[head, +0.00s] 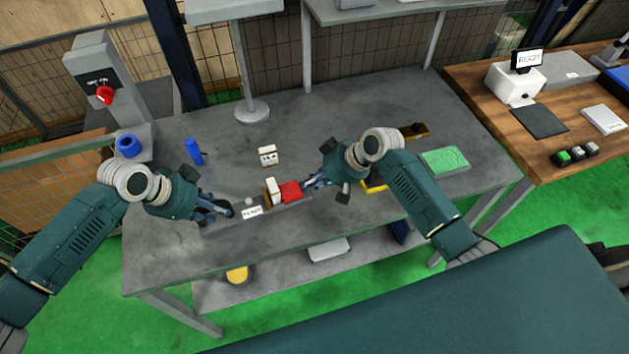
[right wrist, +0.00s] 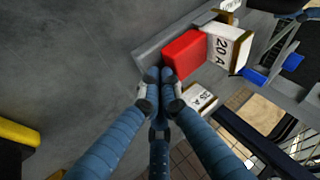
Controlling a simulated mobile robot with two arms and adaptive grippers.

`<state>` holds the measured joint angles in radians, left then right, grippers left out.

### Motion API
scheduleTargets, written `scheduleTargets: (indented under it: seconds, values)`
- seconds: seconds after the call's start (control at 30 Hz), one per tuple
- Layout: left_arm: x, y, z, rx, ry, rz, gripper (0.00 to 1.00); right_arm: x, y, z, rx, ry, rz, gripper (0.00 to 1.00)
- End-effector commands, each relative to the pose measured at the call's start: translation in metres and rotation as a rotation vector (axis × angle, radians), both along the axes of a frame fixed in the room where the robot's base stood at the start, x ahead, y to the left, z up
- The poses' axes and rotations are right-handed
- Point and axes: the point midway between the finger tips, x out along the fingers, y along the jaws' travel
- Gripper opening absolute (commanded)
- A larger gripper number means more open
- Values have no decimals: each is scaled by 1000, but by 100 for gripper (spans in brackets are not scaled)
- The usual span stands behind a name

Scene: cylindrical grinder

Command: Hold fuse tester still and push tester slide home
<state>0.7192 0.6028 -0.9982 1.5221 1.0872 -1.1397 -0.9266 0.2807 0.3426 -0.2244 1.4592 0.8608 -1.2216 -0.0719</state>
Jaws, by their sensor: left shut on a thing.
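The fuse tester (head: 275,208) is a low grey rail near the bench's front edge, with a white label at its front. Its red slide (head: 291,191) sits at the right part, against a white fuse block (head: 273,186). In the right wrist view the red slide (right wrist: 185,54) touches or nearly touches the fuse marked 20 A (right wrist: 228,47). My left gripper (head: 229,210) is shut on the tester's left end. My right gripper (head: 306,186) is shut and empty, its fingertips together at the slide's outer end; contact is hard to tell (right wrist: 160,80).
Another white fuse (head: 268,156) stands behind the tester. A blue cylinder (head: 194,151) and a lamp-like grey stand (head: 252,111) are farther back. A green board (head: 445,161) lies to the right. The bench middle is mostly clear.

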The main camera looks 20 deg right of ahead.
Motion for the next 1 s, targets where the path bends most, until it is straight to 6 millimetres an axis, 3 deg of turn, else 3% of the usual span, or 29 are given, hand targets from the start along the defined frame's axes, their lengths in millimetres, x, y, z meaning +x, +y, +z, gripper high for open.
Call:
scheduleTargets:
  seconds: [0.07,0.4,0.53,0.67,1.0]
  values:
    - [-2,2,-3,7,4,-1,0,0,9,1,3,-3,2,0]
    - [-2,1,-3,7,4,-3,0,0,9,1,5,-1,1,0]
    - [-2,1,-3,7,4,-3,0,1,-4,1,2,-2,0,0]
    - [-2,1,-3,5,4,-2,0,2,-31,0,-2,-1,-3,0]
    - [-2,1,-3,5,5,-1,0,-23,-70,58,-3,-3,0,0]
